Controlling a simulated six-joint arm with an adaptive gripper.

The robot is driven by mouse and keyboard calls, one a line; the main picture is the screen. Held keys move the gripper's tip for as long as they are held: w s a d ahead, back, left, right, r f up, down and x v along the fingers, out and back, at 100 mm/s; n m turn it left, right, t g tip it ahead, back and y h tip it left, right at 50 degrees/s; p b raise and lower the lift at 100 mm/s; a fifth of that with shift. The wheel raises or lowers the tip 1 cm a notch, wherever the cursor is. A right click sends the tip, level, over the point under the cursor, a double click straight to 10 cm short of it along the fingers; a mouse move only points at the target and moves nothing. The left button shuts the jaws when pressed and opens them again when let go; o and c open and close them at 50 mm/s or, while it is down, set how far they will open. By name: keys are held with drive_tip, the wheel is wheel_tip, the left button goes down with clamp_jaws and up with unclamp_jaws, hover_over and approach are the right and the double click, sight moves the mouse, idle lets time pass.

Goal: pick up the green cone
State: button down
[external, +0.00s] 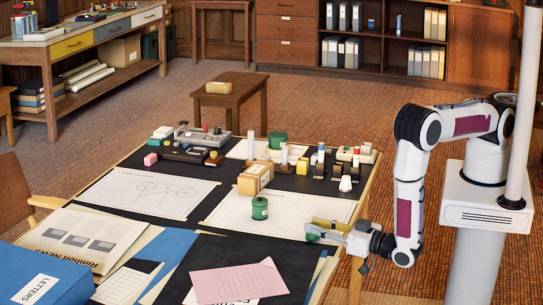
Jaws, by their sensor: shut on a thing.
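My gripper (318,233) reaches in from the right over the near right part of the table. It is shut on a small green piece (312,236) at its fingertips, which I take to be the green cone. The fingers hide much of it, so its full shape does not show. I cannot tell whether it touches the table. An olive-yellow part (332,225) shows along the upper side of the gripper. A green can-like cylinder (260,208) stands upright on the table, left of my gripper and apart from it.
A tan box (255,178) stands behind the green cylinder. Another green round container (277,140), a white cone-like piece (345,184) and several small items stand farther back. A pink sheet (238,282) and a blue letters box (42,288) lie in front. The drawing sheet (150,192) is mostly clear.

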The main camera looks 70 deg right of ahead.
drive_tip(key=shift+r, duration=0.15)
wheel_tip(320, 180, up, 10)
idle(1.0)
